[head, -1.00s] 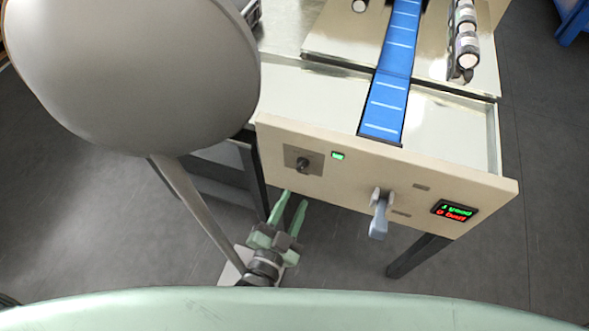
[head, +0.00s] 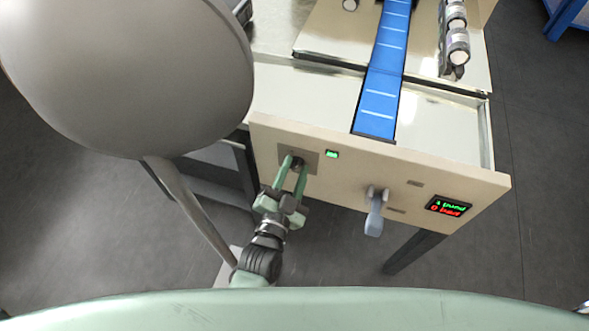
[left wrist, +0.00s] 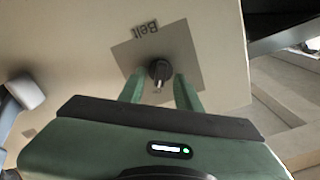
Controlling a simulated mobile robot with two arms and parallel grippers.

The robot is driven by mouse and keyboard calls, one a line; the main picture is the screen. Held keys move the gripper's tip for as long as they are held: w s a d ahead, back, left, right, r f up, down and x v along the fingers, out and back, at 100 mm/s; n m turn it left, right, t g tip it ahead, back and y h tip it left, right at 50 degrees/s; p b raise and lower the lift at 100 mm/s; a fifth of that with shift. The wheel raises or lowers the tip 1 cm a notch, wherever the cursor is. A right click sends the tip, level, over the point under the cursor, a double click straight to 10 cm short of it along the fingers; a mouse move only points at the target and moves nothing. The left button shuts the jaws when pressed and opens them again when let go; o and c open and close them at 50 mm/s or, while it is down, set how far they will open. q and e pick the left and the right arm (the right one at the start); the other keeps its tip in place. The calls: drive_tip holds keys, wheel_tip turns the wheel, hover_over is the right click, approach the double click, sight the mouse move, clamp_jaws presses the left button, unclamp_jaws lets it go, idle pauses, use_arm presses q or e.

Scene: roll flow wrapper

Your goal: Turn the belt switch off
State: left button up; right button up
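The belt switch is a dark rotary knob (left wrist: 160,72) on a grey square plate (left wrist: 183,50), under the label "Belt" (left wrist: 146,30) in the left wrist view. In the head view the knob (head: 297,163) sits at the left of the beige front panel. A green lamp (head: 332,154) beside it is lit. My left gripper (head: 293,165) is open, its two green fingers at either side of the knob; it also shows in the left wrist view (left wrist: 159,85). I cannot tell whether the fingers touch the knob. My right gripper is not in view.
A grey-blue lever (head: 374,215) sticks out of the panel to the right. The blue belt (head: 380,95) runs back from behind the panel. Dark floor lies below.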

use_arm(q)
clamp_jaws()
drive_tip(key=shift+r+n, duration=0.1)
drive_tip(key=shift+n, duration=0.2)
drive_tip(key=shift+n+p, duration=0.75)
drive_tip(key=shift+n, duration=0.15)
drive_tip(key=n+p, duration=0.1)
drive_tip(key=n, duration=0.1)
drive_tip(key=shift+a+n, duration=0.15)
drive_tip(key=shift+n, duration=0.25)
drive_tip(key=n, duration=0.4)
drive_tip(key=shift+w+a+p, duration=0.1)
drive_tip(key=shift+p, duration=0.3)
drive_tip(key=shift+a+n, duration=0.1)
drive_tip(key=shift+n, duration=1.4)
